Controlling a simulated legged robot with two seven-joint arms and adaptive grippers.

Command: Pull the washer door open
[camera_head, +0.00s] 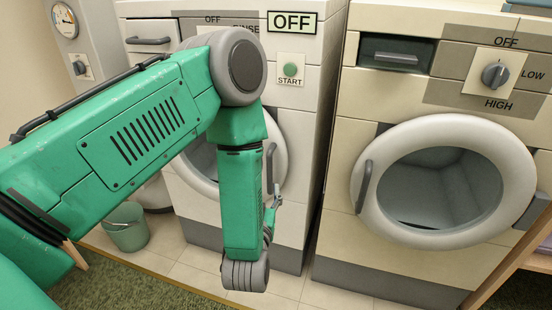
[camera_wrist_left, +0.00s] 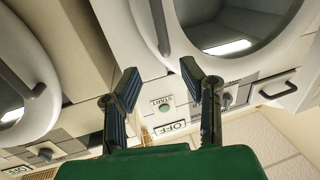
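The washer (camera_head: 296,120) is the left machine, marked RINSE and OFF. Its round door (camera_head: 203,178) looks closed and is partly hidden behind my left arm. The door's grey upright handle (camera_head: 270,166) is at its right edge; in the left wrist view the handle (camera_wrist_left: 160,25) shows at the top, beyond the gripper tips. My left gripper (camera_head: 272,200) is in front of the washer, just below the handle in the picture, partly hidden by my wrist. In the left wrist view its two fingers (camera_wrist_left: 160,80) are apart with nothing held between them. My right gripper is out of view.
A second machine (camera_head: 345,150), marked LOW and HIGH, stands close on the right with a round door (camera_head: 372,205). A green bucket (camera_head: 126,228) stands on the floor at left. A wooden edge (camera_head: 505,262) is at the lower right. Tiled floor (camera_head: 190,263) lies in front of the machines.

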